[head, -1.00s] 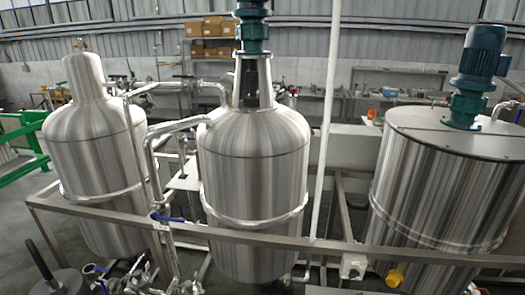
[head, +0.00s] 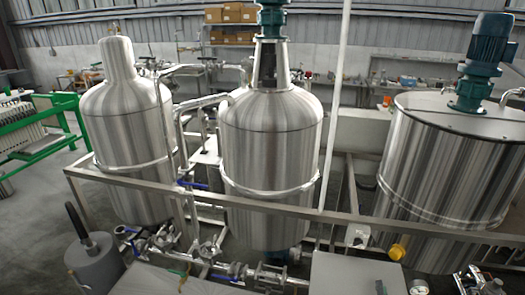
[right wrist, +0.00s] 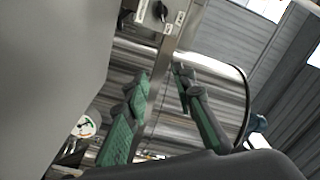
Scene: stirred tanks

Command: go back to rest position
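My right gripper (right wrist: 158,79) shows in the right wrist view. Its two dark fingers with green pads stand apart, with nothing held between them. A metal post and a shiny steel cylinder (right wrist: 205,95) lie behind the fingers; I cannot tell how far away.
Steel tanks stand at left (head: 125,120), middle (head: 270,145) and right (head: 445,165), behind a metal frame rail (head: 130,182). A grey cylinder (head: 95,265) and a grey box (head: 355,275) are in front. A large grey surface (right wrist: 50,70) fills the wrist view's left side.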

